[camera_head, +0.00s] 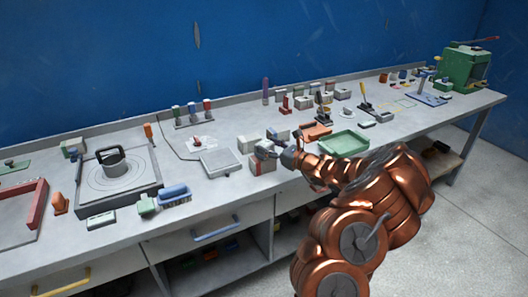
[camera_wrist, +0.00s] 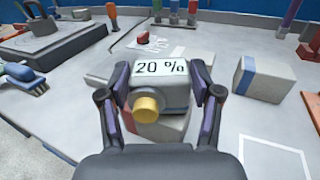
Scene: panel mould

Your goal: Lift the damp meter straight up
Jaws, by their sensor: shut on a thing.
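The damp meter (camera_wrist: 161,84) is a small grey-white box with a "20 %" display on top and a yellow round knob facing me in the wrist view. My gripper (camera_wrist: 163,92) has its two dark fingers closed on the left and right sides of the meter. A pale block with a red band (camera_wrist: 160,128) shows just under and behind the meter; I cannot tell whether they touch. In the head view, my gripper (camera_head: 278,151) is at the front half of the bench, and the meter (camera_head: 264,148) is small and partly hidden there.
A pale block with a blue band (camera_wrist: 262,78) stands close on the right. A white outlined square (camera_wrist: 275,158) marks the bench at lower right. A green tray (camera_head: 344,143) lies right of my gripper, and a flat grey plate (camera_head: 220,161) lies to the left.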

